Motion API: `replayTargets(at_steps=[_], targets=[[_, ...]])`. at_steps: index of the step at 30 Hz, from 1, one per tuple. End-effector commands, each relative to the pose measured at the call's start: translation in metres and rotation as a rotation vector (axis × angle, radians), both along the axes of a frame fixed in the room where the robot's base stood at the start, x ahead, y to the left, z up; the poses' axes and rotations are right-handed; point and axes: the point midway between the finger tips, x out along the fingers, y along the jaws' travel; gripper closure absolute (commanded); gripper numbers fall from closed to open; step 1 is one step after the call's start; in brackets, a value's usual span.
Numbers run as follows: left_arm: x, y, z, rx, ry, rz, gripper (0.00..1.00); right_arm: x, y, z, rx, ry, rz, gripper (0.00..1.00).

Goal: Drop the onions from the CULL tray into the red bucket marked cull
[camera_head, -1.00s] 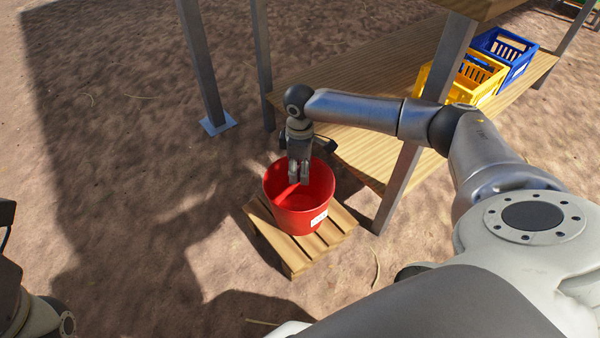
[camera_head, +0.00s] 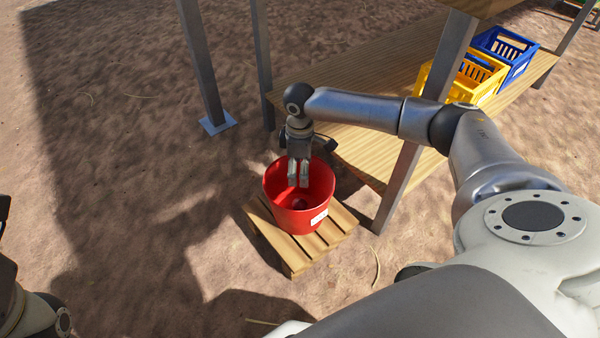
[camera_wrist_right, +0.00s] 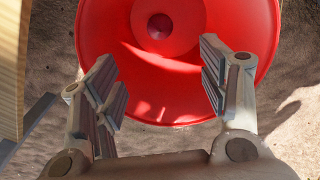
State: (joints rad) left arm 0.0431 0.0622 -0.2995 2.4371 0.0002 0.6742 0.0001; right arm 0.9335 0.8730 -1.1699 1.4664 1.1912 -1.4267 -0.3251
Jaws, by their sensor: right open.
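The red bucket (camera_head: 283,212) stands upright below my right gripper, with a white label (camera_head: 319,218) too small to read. A dark red round onion (camera_wrist_right: 160,25) lies on its bottom; it also shows in the head view (camera_head: 299,203). My right gripper (camera_head: 298,184) points down over the bucket's mouth. Its jaws (camera_wrist_right: 162,85) are open with nothing between them. My left gripper (camera_head: 4,207) is only partly in view at the left edge, and its opening cannot be told. No CULL tray shows in these frames.
The bucket stands on a small slatted wooden stand (camera_head: 300,250). A wooden shelf (camera_head: 350,75) with metal legs is close on the right, holding a yellow crate (camera_head: 484,88) and a blue crate (camera_head: 518,66). The sandy ground on the left is clear.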

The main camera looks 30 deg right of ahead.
Motion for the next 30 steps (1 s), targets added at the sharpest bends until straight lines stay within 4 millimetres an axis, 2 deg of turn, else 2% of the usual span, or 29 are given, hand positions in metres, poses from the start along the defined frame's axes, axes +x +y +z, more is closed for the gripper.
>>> replayTargets(at_steps=[5,12,18,23,30], targets=[[0.0,0.0,0.0,0.0,-0.001,0.0,0.6,0.001,0.0,0.027,0.001,-0.005,0.0,0.33],[0.0,0.0,0.0,0.0,-0.002,0.0,0.6,0.002,0.0,0.079,0.001,-0.005,0.0,0.33],[-0.001,0.0,0.0,0.0,-0.002,0.0,0.6,0.001,0.0,0.108,0.0,-0.003,0.0,0.33],[-0.001,0.0,0.0,0.0,-0.002,0.0,0.6,0.001,-0.001,0.117,0.0,-0.001,-0.001,0.33],[-0.001,0.0,0.0,0.0,-0.002,0.0,0.6,0.001,-0.001,0.118,-0.001,-0.001,-0.001,0.33]])
